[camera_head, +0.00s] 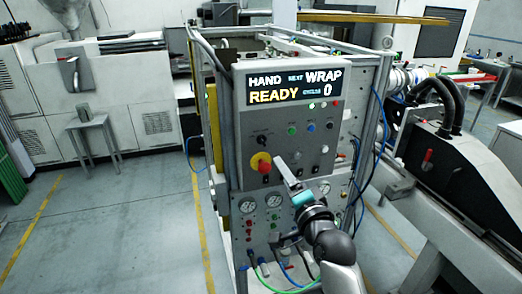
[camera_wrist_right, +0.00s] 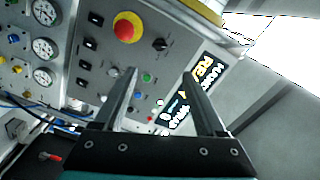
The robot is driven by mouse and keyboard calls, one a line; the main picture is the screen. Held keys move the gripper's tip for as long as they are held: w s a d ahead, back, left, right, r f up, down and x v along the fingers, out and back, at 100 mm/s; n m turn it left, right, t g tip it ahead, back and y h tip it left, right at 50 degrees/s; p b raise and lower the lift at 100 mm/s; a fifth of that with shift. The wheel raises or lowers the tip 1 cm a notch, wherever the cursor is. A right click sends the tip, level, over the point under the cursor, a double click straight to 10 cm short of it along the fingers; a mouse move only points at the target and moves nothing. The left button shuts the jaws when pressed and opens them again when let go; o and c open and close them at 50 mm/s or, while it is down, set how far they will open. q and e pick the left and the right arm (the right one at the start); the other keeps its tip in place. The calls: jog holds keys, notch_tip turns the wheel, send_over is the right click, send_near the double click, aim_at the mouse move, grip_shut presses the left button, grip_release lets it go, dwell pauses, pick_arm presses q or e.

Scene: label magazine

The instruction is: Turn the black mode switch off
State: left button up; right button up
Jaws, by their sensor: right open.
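The black mode switch (camera_head: 262,141) is a small dark knob on the grey control panel (camera_head: 247,120), above the red emergency knob on its yellow ring. In the right wrist view the switch (camera_wrist_right: 160,44) shows beyond the fingertips, between the red knob and the display. My right gripper (camera_head: 284,168) is in front of the panel's lower part, below and to the right of the switch. In the wrist view its two fingers (camera_wrist_right: 161,73) are apart with nothing between them. I see no contact with the switch. My left gripper is not in view.
The display (camera_head: 294,86) reads HAND, WRAP, READY and 0. The red emergency knob (camera_head: 262,163) sticks out close to the switch. Green and blue buttons lie to its right. Gauges (camera_head: 274,200) and hoses are below. A black machine (camera_head: 447,165) stands at right.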

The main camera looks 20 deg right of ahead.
aim_at(263, 142)
jog(key=w, duration=1.4)
jog(key=shift+w+a, duration=0.15)
jog(key=shift+a, duration=0.1)
grip_shut()
dwell(0.4)
